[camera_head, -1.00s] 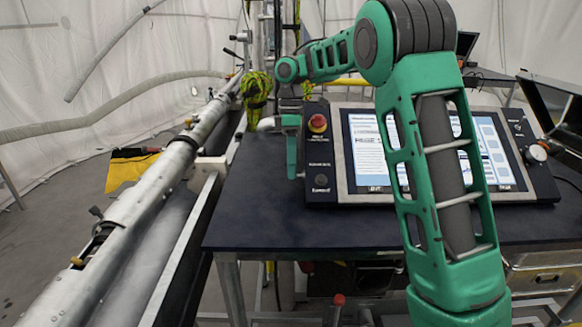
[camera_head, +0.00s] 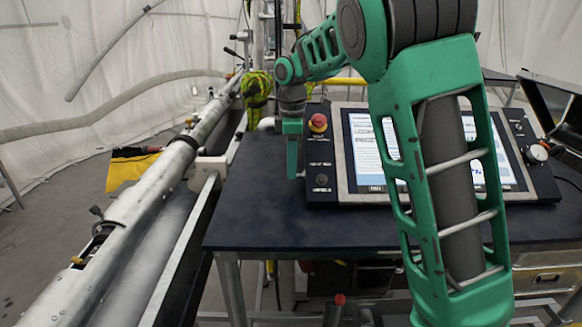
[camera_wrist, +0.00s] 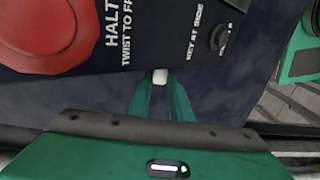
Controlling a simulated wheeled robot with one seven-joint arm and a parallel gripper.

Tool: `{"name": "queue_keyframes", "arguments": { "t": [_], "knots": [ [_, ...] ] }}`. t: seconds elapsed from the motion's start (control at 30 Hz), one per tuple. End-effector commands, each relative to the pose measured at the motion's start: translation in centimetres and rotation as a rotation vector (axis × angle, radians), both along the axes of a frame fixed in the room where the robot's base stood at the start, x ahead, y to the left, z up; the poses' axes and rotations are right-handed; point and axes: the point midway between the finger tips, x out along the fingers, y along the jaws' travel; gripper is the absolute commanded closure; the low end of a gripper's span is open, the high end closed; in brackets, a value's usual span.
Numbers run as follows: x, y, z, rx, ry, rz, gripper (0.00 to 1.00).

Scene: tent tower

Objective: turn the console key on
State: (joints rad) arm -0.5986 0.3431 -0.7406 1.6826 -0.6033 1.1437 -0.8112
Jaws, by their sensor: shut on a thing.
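The console (camera_head: 321,163) stands on the dark table, with a lit screen (camera_head: 362,150) and a red stop button (camera_head: 318,123) on its left part. The wrist view shows the red button (camera_wrist: 45,30) close up, with the printed words "KEY AT SIDE" on the panel beside it. A small pale key (camera_wrist: 160,76) sticks out at the console's side edge. My gripper (camera_wrist: 160,84) is shut on this key, its green fingers on either side of it. The fingers hide part of the key, and its turn angle cannot be told. In the head view my gripper (camera_head: 292,172) is just left of the console.
The dark table top (camera_head: 290,220) is clear in front of the console. A long metal pipe (camera_head: 150,195) runs along the left. A round black knob (camera_wrist: 220,38) is on the panel near the key. A dark open case (camera_head: 555,100) stands at the right.

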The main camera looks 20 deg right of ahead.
Motion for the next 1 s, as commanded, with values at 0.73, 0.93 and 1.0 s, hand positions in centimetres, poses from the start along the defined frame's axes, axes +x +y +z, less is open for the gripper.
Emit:
{"name": "queue_keyframes", "arguments": {
  "t": [0.73, 0.93, 1.0],
  "knots": [
    [0.09, -0.43, 0.31, -0.013, -0.042, -0.004, 0.62],
    [0.00, -0.36, 0.25, -0.012, -0.038, -0.002, 0.62],
    [0.00, -0.35, 0.47, -0.011, -0.038, -0.002, 0.62]
  ]
}}
